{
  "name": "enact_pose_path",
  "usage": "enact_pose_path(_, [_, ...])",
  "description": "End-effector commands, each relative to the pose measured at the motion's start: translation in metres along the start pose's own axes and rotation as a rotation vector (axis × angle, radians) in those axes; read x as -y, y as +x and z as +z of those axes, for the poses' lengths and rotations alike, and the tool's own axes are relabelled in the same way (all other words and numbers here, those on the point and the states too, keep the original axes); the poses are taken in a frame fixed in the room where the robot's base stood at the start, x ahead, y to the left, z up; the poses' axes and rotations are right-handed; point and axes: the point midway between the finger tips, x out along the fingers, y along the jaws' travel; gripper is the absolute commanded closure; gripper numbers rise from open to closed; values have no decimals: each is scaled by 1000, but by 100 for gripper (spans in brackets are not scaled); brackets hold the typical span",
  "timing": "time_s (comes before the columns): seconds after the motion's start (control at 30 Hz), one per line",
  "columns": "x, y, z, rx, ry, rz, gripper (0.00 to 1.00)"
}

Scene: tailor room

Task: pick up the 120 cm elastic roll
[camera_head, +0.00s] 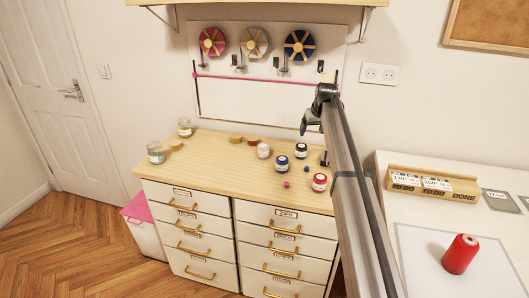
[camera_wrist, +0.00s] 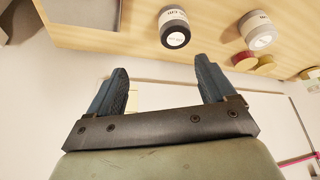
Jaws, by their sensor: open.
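No label reading 120 cm on a roll is legible, so I cannot tell which is the elastic roll. Three large spoked reels hang on the wall: a red one (camera_head: 212,41), a pale one (camera_head: 254,42) and a blue one (camera_head: 299,45). Small flat discs, one tan (camera_head: 236,138) and one dark red (camera_head: 253,141), lie on the dresser top. In the wrist view, a red disc (camera_wrist: 245,61) and a tan disc (camera_wrist: 267,63) show beyond my fingers. My gripper (camera_wrist: 162,72) is open with nothing between its fingers. In the head view my gripper (camera_head: 309,124) is above the dresser's back right.
At right, a white table has a card holder (camera_head: 432,186) and a red thread spool (camera_head: 461,254). The dresser's front middle is clear.

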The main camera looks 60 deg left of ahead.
Motion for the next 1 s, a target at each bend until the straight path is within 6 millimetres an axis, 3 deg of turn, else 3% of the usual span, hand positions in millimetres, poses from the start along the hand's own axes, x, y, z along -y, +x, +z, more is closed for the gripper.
enact_pose_path(0.03, [34, 4, -14, 7, -40, -20, 17])
enact_pose_path(0.13, [90, 7, -28, 22, -107, -54, 17])
enact_pose_path(0.2, [120, 8, -35, 30, -145, -72, 17])
enact_pose_path(0.33, [156, 9, -41, 40, -189, -93, 17])
enact_pose_path(0.47, [170, 11, -43, 44, -206, -101, 17])
enact_pose_path(0.63, [172, 24, -42, 45, -207, -102, 17])
enact_pose_path(1.0, [178, 83, -39, 45, -206, -102, 17])
